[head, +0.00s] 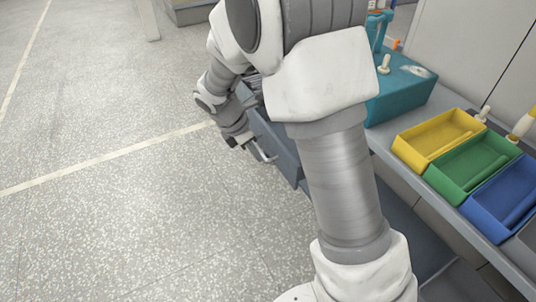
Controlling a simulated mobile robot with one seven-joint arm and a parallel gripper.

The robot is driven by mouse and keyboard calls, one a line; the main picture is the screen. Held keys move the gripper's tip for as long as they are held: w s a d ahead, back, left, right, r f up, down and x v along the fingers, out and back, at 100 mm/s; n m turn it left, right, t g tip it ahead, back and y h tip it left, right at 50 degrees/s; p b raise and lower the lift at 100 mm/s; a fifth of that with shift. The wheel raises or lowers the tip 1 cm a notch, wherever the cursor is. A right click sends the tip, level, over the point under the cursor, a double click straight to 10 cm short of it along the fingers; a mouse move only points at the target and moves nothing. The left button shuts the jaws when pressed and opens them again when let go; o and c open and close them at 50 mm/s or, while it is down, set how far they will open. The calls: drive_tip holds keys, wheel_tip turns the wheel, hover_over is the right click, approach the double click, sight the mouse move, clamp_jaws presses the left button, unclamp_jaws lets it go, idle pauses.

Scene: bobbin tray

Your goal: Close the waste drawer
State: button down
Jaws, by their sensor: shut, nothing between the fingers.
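The waste drawer (281,152) is a grey-blue box under the bench, and its visible part sticks out to the left, over the floor side. A pale bar handle (263,152) is on its front. My gripper (245,143) is low at the drawer front, next to the handle. It is shut and holds nothing. I cannot tell whether it touches the handle or the front. My arm hides much of the drawer and the bench edge behind it.
On the grey bench (405,172) stand a teal machine (400,92) and yellow (437,136), green (470,166) and blue (503,201) trays. Bobbins stand beside the trays. The speckled floor (100,230) to the left is clear.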

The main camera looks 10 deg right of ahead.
drive_tip(key=b, duration=0.3)
approach(281, 164)
drive_tip(key=s+a+f, duration=0.2)
drive_tip(key=s+f, duration=0.2)
drive_tip(key=f, duration=0.1)
drive_tip(key=shift+w+d+r+b, duration=0.1)
drive_tip(key=shift+w+d+b, duration=0.2)
drive_tip(key=shift+d, duration=0.75)
drive_tip(key=shift+w+d+b, duration=0.1)
drive_tip(key=shift+w+d, duration=0.3)
drive_tip(key=shift+d, duration=0.7)
drive_tip(key=shift+d, duration=0.15)
drive_tip(key=w+d+p, duration=0.2)
drive_tip(key=d, duration=0.4)
drive_tip(key=w+d+p, duration=0.2)
drive_tip(key=d, duration=0.3)
drive_tip(key=w+d+p, duration=0.1)
drive_tip(key=d+p, duration=0.2)
drive_tip(key=d, duration=0.3)
drive_tip(key=shift+w+d, duration=0.4)
drive_tip(key=shift+a, duration=0.1)
